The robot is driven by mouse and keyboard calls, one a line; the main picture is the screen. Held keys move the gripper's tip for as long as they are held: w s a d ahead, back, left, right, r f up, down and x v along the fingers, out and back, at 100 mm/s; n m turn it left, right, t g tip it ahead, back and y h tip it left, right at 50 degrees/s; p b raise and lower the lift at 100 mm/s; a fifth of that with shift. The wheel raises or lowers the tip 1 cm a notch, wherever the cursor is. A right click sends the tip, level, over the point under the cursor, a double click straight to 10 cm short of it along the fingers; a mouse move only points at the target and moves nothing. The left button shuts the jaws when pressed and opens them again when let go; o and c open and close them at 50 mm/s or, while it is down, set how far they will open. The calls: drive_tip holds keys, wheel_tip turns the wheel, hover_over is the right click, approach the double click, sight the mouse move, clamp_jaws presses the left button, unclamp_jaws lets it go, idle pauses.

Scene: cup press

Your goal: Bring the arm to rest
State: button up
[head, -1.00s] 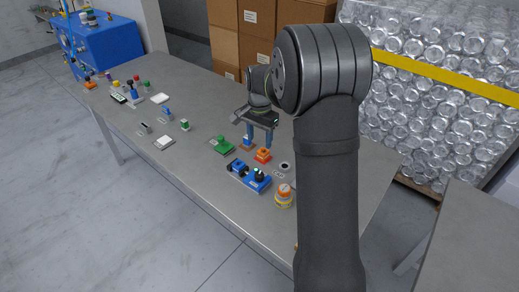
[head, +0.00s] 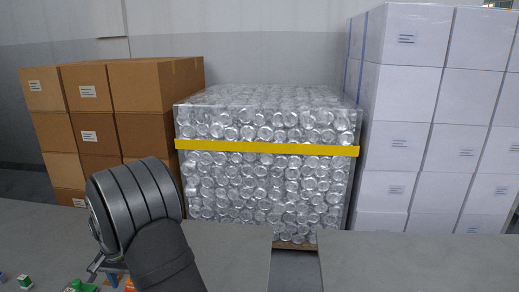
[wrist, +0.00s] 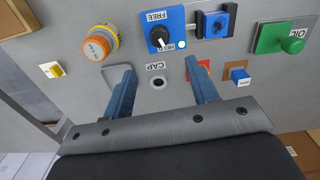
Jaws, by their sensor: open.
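In the wrist view my gripper (wrist: 160,78) is open, its two blue fingers spread apart with nothing held between them. A small dark ring (wrist: 157,82) by a CAP label shows between the fingers, on the grey table (wrist: 140,28). In the head view my gripper (head: 112,279) is low at the left, mostly hidden behind my own arm and cut by the bottom edge.
In the wrist view an orange-yellow round part (wrist: 100,42), a blue box with a dial (wrist: 168,30), a blue fixture (wrist: 213,23), a green OIL piece (wrist: 288,40) and a blue block (wrist: 238,76) surround the gripper. Boxes and wrapped jars (head: 265,150) stand behind the table.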

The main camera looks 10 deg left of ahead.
wheel_tip(320, 180, down, 11)
drive_tip(key=shift+r, duration=0.1)
idle(0.5)
